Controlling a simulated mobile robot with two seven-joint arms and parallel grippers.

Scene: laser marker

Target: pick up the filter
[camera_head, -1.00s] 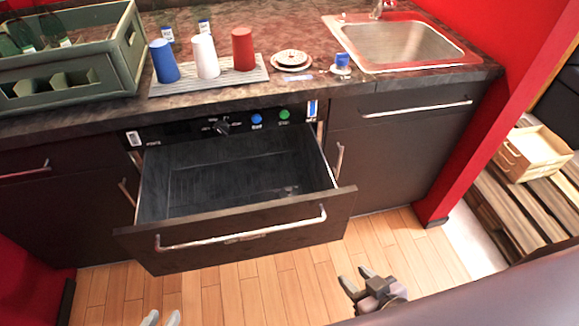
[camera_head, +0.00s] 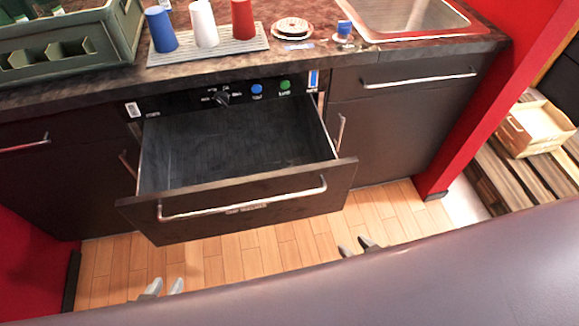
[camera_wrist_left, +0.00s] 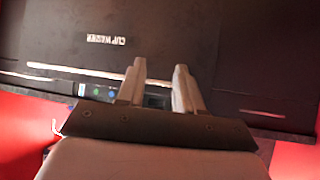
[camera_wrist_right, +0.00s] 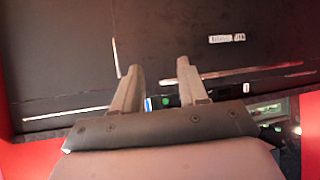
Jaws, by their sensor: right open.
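I cannot make out a filter in any view. The cup washer drawer (camera_head: 240,205) is pulled open below the counter, and its dark inside (camera_head: 235,150) looks empty. Its label shows upside down in the left wrist view (camera_wrist_left: 104,40). My left gripper (camera_head: 163,286) is low in front of the drawer, at the bottom of the head view, with its fingers apart and nothing between them. My right gripper (camera_head: 358,246) is low in front, to the right of the drawer; only its fingertips show in the head view. The right wrist view shows its fingers (camera_wrist_right: 153,80) apart and empty.
The counter holds a green crate (camera_head: 125,50), blue (camera_head: 161,30), white (camera_head: 204,25) and red (camera_head: 242,20) cups on a ribbed mat (camera_head: 185,55), small saucers (camera_head: 291,28) and a sink (camera_head: 405,15). A wooden box (camera_head: 535,128) stands at right. Wooden floor lies in front.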

